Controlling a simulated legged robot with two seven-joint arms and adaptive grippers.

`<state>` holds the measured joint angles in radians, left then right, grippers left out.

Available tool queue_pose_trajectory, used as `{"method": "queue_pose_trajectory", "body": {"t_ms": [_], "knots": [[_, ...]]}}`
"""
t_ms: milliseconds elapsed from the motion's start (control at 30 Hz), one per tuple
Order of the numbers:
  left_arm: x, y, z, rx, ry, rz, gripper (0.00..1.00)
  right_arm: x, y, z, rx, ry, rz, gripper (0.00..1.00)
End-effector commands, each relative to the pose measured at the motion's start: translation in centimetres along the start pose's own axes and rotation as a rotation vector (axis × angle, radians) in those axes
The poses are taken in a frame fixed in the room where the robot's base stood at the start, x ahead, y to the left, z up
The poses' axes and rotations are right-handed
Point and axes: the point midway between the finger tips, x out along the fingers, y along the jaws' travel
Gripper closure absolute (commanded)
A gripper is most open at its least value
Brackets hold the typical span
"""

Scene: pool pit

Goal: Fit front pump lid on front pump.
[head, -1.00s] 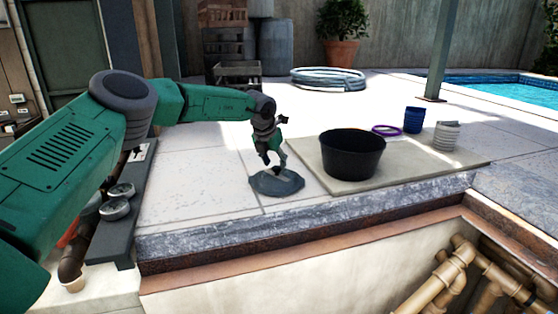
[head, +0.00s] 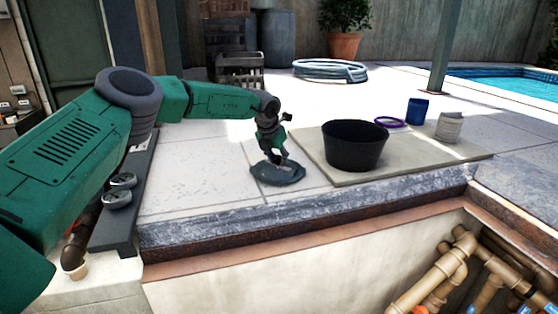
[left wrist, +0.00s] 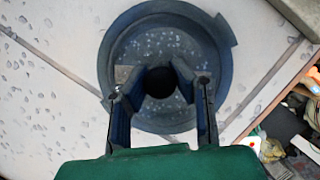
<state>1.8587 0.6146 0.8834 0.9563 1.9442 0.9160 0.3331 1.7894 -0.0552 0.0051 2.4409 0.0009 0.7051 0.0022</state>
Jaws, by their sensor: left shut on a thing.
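The pump lid is a dark blue-grey disc (head: 277,174) at the paving near the pit edge, left of the mat. In the left wrist view the lid (left wrist: 122,60) is a wide ring with a paler speckled middle and a small side tab. My left gripper (head: 276,157) is above the lid, fingers pointing down. In the left wrist view its fingers (left wrist: 160,80) close on the lid's dark central part. I cannot tell whether the lid touches the paving. The front pump cannot be made out. My right gripper is not in view.
A black bucket (head: 355,146), a purple ring (head: 388,122), a blue cup (head: 417,111) and a pale ribbed stack (head: 449,127) stand on a beige mat (head: 425,158). The stone edge (head: 310,203) drops to a pit with tan pipes (head: 440,275). Paving behind the lid is clear.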

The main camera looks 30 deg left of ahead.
Motion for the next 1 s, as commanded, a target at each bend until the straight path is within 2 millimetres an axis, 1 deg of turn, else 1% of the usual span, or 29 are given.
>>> {"method": "queue_pose_trajectory", "body": {"t_ms": [33,167,733,867,1000], "knots": [[0.4,0.1,-0.4,0.001,0.009,0.006,1.0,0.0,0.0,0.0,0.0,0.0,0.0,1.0],[0.1,-0.1,-0.3,0.002,0.011,0.007,1.0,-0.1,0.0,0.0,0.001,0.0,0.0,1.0],[-3.2,0.1,1.1,0.0,0.005,0.003,1.0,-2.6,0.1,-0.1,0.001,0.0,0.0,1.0],[-3.6,0.1,1.4,0.0,0.005,0.003,1.0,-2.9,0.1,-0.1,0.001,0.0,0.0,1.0],[-3.6,-0.1,1.4,0.002,0.005,0.005,1.0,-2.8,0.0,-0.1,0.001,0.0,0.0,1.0]]}}
